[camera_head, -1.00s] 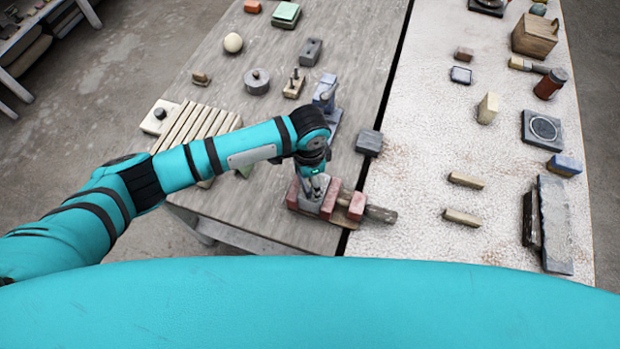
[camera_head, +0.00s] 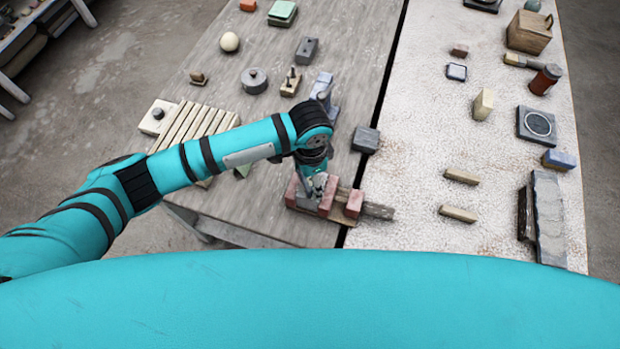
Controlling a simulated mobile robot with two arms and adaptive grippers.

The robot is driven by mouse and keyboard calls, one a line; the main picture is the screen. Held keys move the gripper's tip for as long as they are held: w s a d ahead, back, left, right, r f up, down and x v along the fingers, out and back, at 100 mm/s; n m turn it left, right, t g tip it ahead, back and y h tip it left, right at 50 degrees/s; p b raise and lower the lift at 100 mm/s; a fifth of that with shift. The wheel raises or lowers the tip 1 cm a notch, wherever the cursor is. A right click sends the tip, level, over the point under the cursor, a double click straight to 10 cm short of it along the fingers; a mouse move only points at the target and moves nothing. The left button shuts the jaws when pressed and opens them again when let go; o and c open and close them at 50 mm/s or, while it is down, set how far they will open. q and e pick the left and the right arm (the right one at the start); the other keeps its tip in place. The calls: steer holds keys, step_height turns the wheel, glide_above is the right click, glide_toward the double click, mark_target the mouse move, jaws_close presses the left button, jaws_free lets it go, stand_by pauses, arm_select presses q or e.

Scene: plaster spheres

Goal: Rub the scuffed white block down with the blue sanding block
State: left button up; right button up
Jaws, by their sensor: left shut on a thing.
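My left gripper (camera_head: 318,188) reaches down at the near edge of the grey table, between two reddish blocks (camera_head: 353,204) that look like the jaws of a wooden clamp (camera_head: 377,211). It is shut on a small greyish block (camera_head: 328,196), largely hidden by the fingers; I cannot tell for sure if this is the sanding block. No scuffed white block shows clearly in the clamp; the gripper hides much of it. A block with a blue top and tan side (camera_head: 559,160) lies at the far right of the pale table. My right gripper is not in view.
A slatted rack (camera_head: 190,128) lies left, under my left arm. A blue-grey block (camera_head: 366,139) and a blue-grey tool (camera_head: 323,90) stand beyond the clamp. A cream block (camera_head: 483,104) stands on the pale table (camera_head: 420,150). A dark gap separates the tables.

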arm_select(q)
steer(key=shift+r, duration=0.2)
steer(key=shift+r, duration=1.95)
